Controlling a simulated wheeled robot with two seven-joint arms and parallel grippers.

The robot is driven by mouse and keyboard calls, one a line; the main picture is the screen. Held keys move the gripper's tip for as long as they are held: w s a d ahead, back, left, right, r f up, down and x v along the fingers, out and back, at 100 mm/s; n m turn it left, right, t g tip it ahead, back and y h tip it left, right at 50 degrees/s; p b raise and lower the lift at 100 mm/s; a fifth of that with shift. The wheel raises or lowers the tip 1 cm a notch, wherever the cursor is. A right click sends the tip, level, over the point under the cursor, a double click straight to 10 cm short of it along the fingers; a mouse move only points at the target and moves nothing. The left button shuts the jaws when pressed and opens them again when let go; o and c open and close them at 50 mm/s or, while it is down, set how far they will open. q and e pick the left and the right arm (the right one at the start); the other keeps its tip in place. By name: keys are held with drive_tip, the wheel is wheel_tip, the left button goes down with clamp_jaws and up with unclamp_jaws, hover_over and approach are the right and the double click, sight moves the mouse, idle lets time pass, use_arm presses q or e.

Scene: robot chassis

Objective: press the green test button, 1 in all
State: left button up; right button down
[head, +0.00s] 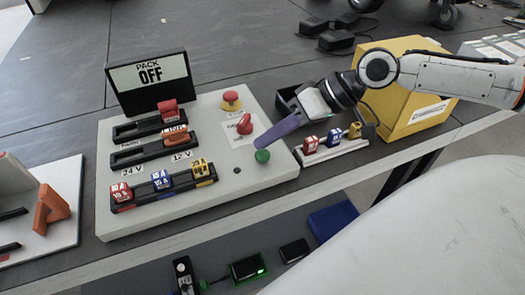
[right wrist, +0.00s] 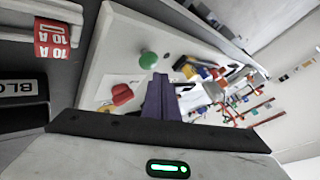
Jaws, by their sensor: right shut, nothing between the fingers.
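The green button (head: 262,156) sits near the right front edge of the light grey panel (head: 225,205). It also shows as a green dome in the right wrist view (right wrist: 149,59). My right gripper (head: 258,143) reaches in from the right with its purple fingers shut and empty. In the head view the fingertips are just behind and above the button. In the right wrist view the fingertips (right wrist: 160,76) are close below and right of the button, with a small gap in the picture. A display (head: 150,76) on the panel reads "PACK OFF". My left gripper is not in view.
A red mushroom button (head: 231,100) and a red rotary knob (head: 245,124) stand behind the green button. Several coloured fuses (head: 163,180) sit in the panel's front row. A fuse rack (head: 330,148) and yellow box (head: 400,90) stand to the right.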

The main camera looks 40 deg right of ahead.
sight(269, 153)
drive_tip(key=shift+f, duration=0.15)
drive_tip(key=shift+f, duration=0.25)
drive_tip(key=shift+f+b, duration=0.65)
idle(0.6)
idle(0.4)
drive_tip(key=shift+r+p, duration=1)
drive_tip(key=shift+p, duration=0.25)
drive_tip(key=shift+r, duration=0.1)
wheel_tip(269, 153, up, 5)
drive_tip(key=p, duration=0.5)
drive_tip(key=shift+p, duration=0.4)
